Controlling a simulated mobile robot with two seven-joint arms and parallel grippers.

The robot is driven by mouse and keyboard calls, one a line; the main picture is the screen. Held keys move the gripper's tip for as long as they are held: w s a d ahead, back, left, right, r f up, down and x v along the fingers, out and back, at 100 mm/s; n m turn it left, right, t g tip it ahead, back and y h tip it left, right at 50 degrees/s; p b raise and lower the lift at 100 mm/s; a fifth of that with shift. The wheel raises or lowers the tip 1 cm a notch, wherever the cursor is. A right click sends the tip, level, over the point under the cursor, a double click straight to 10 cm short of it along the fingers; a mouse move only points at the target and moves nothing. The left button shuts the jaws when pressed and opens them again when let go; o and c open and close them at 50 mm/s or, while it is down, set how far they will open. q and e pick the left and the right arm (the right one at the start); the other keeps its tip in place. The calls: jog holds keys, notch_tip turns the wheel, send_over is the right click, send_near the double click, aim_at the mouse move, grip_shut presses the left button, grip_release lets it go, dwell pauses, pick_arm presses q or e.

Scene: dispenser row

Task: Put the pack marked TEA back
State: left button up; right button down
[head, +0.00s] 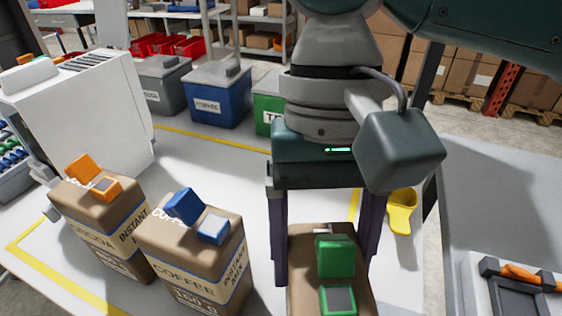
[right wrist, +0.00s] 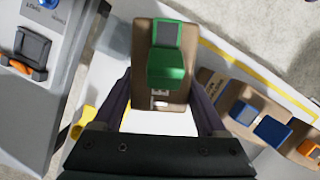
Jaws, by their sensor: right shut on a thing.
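My right gripper (head: 325,268) is shut around a brown pack (head: 300,262) with a green flip lid (head: 335,255), one dark finger on each side. The pack shows from above in the right wrist view (right wrist: 143,60), with the green lid (right wrist: 166,67) on its top. Its front is out of sight, so I cannot read a mark on it or tell whether its base touches the table. A green bin (head: 267,110) behind my right arm shows a label starting "TE"; the rest is hidden. My left gripper is not in view.
A COFFEE pack (head: 197,262) with a blue lid and a COCOA pack (head: 103,225) with an orange lid stand to the left. A white machine (head: 85,110) is behind them. Blue (head: 218,100) and grey (head: 160,85) bins stand beyond. A yellow scoop (head: 402,208) is at right.

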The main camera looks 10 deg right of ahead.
jog(key=shift+f, duration=0.45)
grip_release()
jog(key=v, duration=1.2)
jog(key=shift+p, duration=0.35)
